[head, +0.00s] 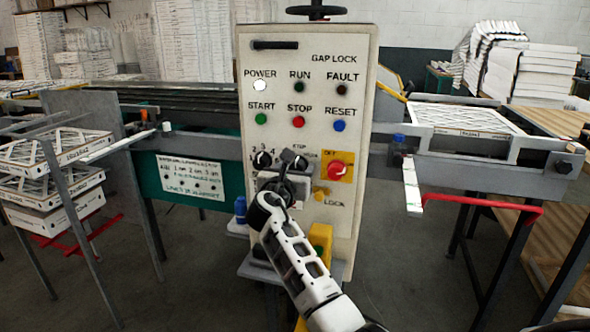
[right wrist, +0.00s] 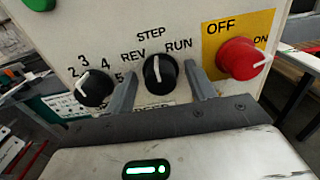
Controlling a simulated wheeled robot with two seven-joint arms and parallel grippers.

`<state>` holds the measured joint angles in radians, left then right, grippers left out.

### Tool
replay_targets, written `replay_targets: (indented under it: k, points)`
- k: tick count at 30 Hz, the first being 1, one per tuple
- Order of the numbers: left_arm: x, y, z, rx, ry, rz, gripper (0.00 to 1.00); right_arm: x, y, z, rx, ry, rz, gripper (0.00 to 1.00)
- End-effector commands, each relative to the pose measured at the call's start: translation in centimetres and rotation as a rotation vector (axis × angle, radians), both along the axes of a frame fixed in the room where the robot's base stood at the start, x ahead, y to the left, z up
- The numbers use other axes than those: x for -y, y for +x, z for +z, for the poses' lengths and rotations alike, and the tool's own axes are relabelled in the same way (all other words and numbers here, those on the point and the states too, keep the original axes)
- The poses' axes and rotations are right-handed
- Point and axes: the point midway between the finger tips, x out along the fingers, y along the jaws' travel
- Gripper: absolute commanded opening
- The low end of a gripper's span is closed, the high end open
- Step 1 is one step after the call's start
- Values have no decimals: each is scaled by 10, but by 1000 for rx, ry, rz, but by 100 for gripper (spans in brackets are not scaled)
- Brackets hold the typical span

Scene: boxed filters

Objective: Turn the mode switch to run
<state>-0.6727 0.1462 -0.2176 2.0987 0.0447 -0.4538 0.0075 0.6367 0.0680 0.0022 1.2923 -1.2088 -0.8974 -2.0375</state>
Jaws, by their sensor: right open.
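The mode switch (right wrist: 160,73) is a black knob with a white pointer line, under the labels REV, STEP and RUN in the right wrist view. Its pointer stands nearly upright, toward STEP. My right gripper (right wrist: 163,84) is open, with one finger on each side of the knob; I cannot tell whether either finger touches it. In the head view my right gripper (head: 287,175) is at the front of the control panel (head: 345,110) and partly hides the switch. The RUN label is to the right of the knob. My left gripper is not in view.
A black numbered speed knob (right wrist: 94,87) is close left of the switch. A red OFF/ON knob (right wrist: 241,59) on a yellow plate is close right. Push buttons and lamps are higher up. Boxed filters (head: 50,185) are stacked at left; a conveyor (head: 480,140) is at right.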

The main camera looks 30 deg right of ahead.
Motion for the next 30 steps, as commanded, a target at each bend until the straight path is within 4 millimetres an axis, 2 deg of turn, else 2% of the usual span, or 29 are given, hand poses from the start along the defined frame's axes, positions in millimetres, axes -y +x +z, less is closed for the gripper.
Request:
replay_targets:
  k: [3,7,8,20,30]
  points:
    - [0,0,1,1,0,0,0,0,0,0,0,0,0,52]
    - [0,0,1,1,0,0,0,0,0,0,0,0,0,16]
    - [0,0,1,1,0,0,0,0,0,0,0,0,0,12]
    - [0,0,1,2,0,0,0,0,-1,0,40,33,-1,12]
    - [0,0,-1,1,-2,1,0,1,-1,0,224,189,-1,11]
